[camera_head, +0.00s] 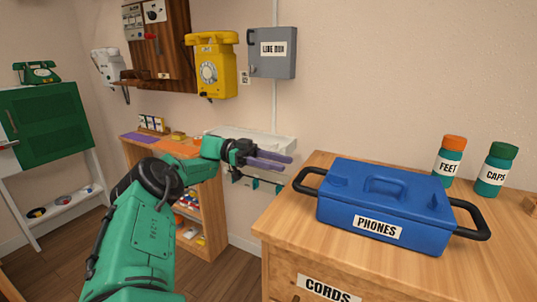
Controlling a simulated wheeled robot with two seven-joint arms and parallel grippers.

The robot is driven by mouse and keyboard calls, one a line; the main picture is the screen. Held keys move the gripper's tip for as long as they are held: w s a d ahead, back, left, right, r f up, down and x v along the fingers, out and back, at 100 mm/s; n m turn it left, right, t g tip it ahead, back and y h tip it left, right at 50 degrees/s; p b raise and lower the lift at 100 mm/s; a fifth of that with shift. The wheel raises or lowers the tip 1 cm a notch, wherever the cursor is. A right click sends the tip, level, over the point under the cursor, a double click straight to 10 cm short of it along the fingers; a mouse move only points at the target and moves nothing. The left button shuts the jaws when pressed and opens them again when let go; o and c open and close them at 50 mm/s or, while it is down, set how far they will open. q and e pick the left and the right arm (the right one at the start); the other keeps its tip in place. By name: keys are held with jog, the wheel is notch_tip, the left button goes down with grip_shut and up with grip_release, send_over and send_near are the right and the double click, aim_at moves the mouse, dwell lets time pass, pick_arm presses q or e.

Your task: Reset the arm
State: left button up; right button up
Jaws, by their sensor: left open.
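My left arm (140,235) is green and comes in from the lower left, reaching up and to the right. My left gripper (272,160) has purple fingers and is open and empty. It is in the air left of the blue box, in front of a small white wall shelf (262,140). It appears apart from the wooden cabinet. My right gripper is not in this view.
A blue box (382,200) labelled PHONES, with black handles, stands on a wooden cabinet (290,222). Jars labelled FEET (449,158) and CAPS (495,170) stand behind it. A yellow dial phone (212,68) and a grey box (272,55) hang on the wall.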

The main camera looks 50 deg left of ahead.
pick_arm(q)
jog(key=shift+d, duration=0.3)
jog(key=shift+a, duration=0.1)
